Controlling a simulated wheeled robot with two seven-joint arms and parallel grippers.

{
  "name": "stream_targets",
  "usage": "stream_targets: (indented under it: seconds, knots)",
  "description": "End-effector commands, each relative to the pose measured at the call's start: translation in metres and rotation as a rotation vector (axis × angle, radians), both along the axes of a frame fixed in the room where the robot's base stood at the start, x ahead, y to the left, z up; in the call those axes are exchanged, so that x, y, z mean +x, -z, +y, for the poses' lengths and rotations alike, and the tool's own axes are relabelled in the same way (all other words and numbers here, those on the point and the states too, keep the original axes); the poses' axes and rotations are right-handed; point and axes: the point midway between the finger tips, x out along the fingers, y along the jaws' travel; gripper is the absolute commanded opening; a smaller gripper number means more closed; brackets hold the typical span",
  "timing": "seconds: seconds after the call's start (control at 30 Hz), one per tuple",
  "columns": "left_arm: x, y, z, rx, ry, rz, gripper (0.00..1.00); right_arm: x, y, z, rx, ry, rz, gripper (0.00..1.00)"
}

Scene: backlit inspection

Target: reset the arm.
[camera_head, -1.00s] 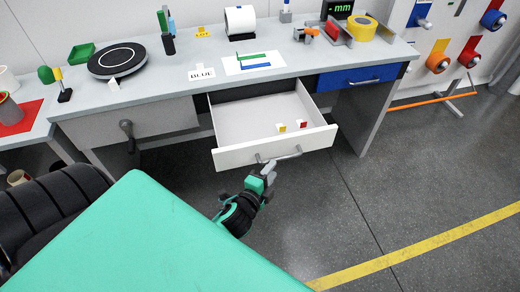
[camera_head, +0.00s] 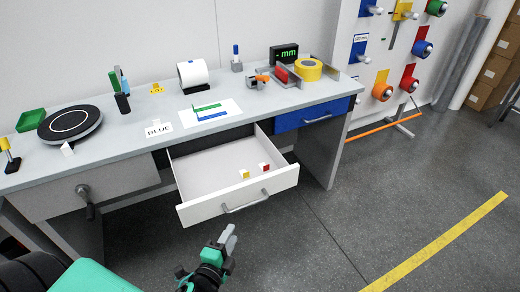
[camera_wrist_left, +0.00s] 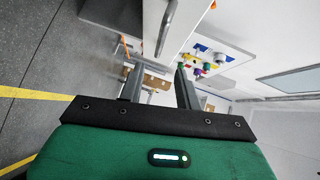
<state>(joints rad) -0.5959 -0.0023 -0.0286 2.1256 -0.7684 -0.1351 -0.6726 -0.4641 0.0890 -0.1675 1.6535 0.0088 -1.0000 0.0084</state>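My left gripper (camera_head: 230,237) is in front of the open white drawer (camera_head: 195,213), below its handle in the head view and apart from it. In the left wrist view the fingers (camera_wrist_left: 159,85) stand apart with nothing between them. The drawer's grey handle (camera_head: 245,201) also shows in the left wrist view (camera_wrist_left: 166,30), beyond the fingers. A yellow block (camera_head: 244,174) and a red block (camera_head: 264,167) lie in the drawer near its front. My right gripper is not in view.
A blue drawer (camera_head: 312,116) is shut. The floor at right is clear, with a yellow line (camera_head: 440,243).

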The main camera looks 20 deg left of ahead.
Motion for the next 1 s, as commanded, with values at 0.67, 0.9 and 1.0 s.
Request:
stream_targets:
  seconds: [0.67, 0.9, 1.0]
  knots:
    - [-0.080, 0.246, -0.018, -0.827, -0.542, 0.757, 0.34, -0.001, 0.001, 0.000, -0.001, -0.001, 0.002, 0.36]
    - [-0.144, 0.307, -0.039, -1.007, -0.828, 1.045, 0.34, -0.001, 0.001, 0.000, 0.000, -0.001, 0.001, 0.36]
    - [-0.156, 0.316, -0.039, -1.015, -0.858, 1.072, 0.34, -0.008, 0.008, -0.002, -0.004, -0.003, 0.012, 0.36]
